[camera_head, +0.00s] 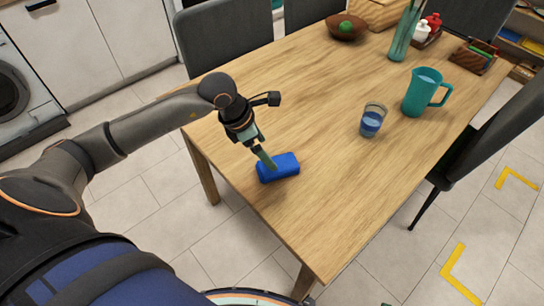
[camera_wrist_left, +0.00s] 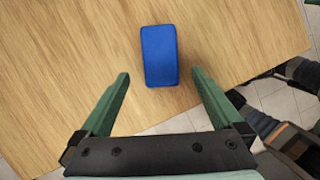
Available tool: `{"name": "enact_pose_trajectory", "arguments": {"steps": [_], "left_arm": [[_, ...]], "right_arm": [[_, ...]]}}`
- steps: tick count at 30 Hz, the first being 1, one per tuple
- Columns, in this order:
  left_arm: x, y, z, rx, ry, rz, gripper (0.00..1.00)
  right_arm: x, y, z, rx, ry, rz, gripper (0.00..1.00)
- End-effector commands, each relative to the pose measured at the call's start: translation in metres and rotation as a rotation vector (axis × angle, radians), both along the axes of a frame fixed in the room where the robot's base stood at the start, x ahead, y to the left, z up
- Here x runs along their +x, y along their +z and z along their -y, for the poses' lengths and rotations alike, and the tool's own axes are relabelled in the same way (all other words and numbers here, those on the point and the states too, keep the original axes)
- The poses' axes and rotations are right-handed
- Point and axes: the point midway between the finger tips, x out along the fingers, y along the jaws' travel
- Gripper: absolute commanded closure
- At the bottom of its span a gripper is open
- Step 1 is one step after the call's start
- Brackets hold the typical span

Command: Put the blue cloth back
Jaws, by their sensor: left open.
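The blue cloth (camera_head: 284,168) is a compact folded block lying on the wooden table (camera_head: 300,110), close to its near left edge. My left gripper (camera_head: 265,157) points down at the cloth, and its green finger overlaps the cloth's left part in the head view. In the left wrist view the cloth (camera_wrist_left: 160,48) lies ahead, lined up with the gap between the two spread green fingers (camera_wrist_left: 160,75). The gripper is open and holds nothing. I cannot tell whether a finger touches the cloth. My right gripper is not in view.
A glass of blue liquid (camera_head: 372,120) and a teal pitcher (camera_head: 424,92) stand right of the cloth. A brown bowl (camera_head: 346,28), a glass vase (camera_head: 402,35) and a wooden caddy (camera_head: 474,58) are at the far end. Dark chairs (camera_head: 225,40) flank the table. The tabletop's middle is clear.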

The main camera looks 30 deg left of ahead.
Motion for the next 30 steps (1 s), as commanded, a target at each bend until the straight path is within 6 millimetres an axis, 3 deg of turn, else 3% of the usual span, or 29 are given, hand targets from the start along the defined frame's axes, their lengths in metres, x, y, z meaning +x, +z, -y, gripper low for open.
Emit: {"name": "enact_pose_trajectory", "arguments": {"steps": [3, 9, 30], "left_arm": [[-0.006, 0.02, -0.006, 0.003, 0.0, 0.003, 0.0], [-0.011, 0.037, -0.01, 0.0, 0.001, 0.001, 0.0], [-0.012, 0.039, -0.011, -0.001, 0.001, 0.0, 0.0]], "right_arm": [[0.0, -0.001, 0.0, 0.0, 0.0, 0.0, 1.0], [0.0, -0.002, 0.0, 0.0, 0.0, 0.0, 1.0], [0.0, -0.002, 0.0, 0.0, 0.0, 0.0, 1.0]]}}
